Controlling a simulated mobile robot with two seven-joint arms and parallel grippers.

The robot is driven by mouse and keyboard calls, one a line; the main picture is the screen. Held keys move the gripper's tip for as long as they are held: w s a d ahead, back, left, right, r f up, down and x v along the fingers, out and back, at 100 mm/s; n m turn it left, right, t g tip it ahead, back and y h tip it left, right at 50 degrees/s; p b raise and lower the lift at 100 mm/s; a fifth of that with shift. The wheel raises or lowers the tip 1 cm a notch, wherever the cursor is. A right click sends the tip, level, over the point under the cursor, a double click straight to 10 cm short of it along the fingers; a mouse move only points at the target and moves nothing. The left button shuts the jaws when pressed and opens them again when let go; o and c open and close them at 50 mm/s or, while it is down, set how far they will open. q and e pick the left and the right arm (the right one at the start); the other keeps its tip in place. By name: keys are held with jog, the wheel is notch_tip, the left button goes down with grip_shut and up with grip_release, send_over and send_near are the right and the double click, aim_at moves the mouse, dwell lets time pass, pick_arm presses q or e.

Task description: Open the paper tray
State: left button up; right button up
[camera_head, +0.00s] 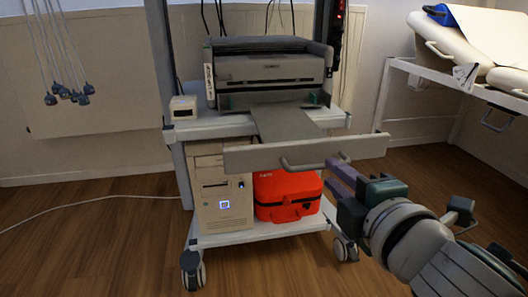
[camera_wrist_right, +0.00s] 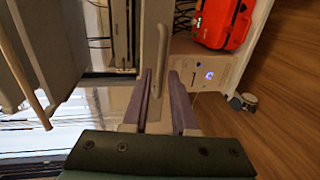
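The paper tray is a long grey front panel (camera_head: 250,158) with a bar handle. It stands well out in front of the printer (camera_head: 270,67), joined to it by a flat grey surface (camera_head: 285,122). My right gripper (camera_head: 335,168) is at the right part of the handle. In the right wrist view, the handle (camera_wrist_right: 163,45) lies between the tips of my purple fingers (camera_wrist_right: 160,75), which look closed on it. Their exact contact is hard to see. My left gripper is not in view.
The printer stands on a wheeled cart. A beige computer (camera_head: 221,195) and a red case (camera_head: 287,195) are on its lower shelf, below the tray. A padded bed (camera_head: 455,65) is at the right.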

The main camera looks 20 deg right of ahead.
jog(key=v, duration=0.6)
jog(key=shift+p, duration=0.4)
jog(key=shift+d+r, duration=0.1)
jog(key=shift+r, duration=0.05)
